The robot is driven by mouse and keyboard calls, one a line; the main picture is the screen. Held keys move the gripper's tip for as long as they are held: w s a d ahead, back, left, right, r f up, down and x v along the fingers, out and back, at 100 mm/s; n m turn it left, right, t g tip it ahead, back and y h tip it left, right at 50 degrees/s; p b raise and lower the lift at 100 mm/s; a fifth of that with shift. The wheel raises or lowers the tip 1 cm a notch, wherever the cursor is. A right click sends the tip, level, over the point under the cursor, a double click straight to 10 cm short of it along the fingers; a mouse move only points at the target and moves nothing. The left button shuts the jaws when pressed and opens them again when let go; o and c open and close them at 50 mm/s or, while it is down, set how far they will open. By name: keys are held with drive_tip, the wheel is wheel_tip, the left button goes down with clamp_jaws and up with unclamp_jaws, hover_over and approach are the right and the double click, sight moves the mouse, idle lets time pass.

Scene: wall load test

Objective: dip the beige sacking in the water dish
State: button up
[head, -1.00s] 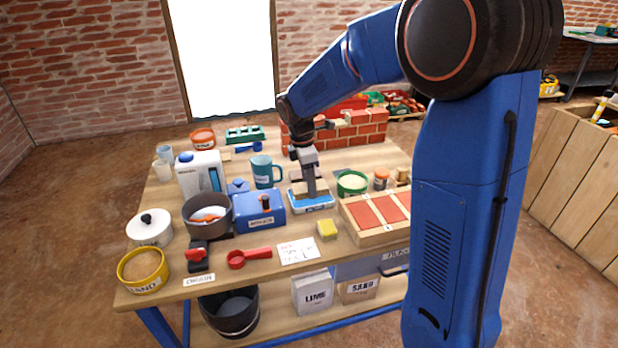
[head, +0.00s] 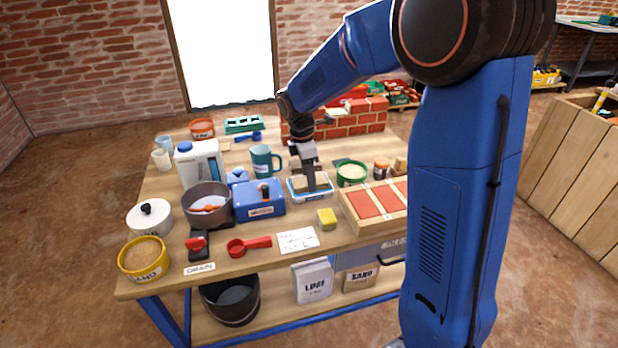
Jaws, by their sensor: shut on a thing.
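The water dish (head: 318,197) is a small white and blue rectangular tray near the middle of the workbench. My gripper (head: 312,187) points down into the dish from above, its jaws inside the rim in this view. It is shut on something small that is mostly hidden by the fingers. A dull beige patch, likely the beige sacking (head: 299,184), shows inside the dish beside the fingers. I cannot tell how deep it sits in the water.
A blue box (head: 262,210) and teal mug (head: 261,160) stand left of the dish. A green-rimmed bowl (head: 351,174) and a wooden tray with red tiles (head: 376,212) stand right. A yellow sponge (head: 327,219) lies in front. A low brick wall (head: 350,122) stands behind.

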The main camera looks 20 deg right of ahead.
drive_tip(key=shift+f, duration=0.6)
idle(0.8)
idle(0.5)
drive_tip(key=o, duration=1)
wheel_tip(320, 180, up, 17)
drive_tip(key=a, duration=0.2)
drive_tip(key=s+d+r+m+t+y, duration=0.1)
drive_tip(key=s+d+m, duration=0.3)
drive_tip(key=s, duration=0.5)
drive_tip(key=s+d+r+m+t, duration=0.1)
drive_tip(key=s+d+m, duration=0.3)
drive_tip(key=s, duration=0.6)
drive_tip(key=s+f+m+t, duration=0.1)
drive_tip(key=s+f+m, duration=0.1)
drive_tip(key=s+m, duration=0.1)
drive_tip(key=s+f+m+t, duration=0.1)
drive_tip(key=s+f+m, duration=0.1)
drive_tip(key=s, duration=0.4)
drive_tip(key=s+d+f+m, duration=0.1)
drive_tip(key=s+f+m, duration=0.2)
drive_tip(key=s+m, duration=0.1)
drive_tip(key=shift+s+d+f+m+t, duration=0.1)
drive_tip(key=shift+s+m+t, duration=0.3)
drive_tip(key=shift+s, duration=0.35)
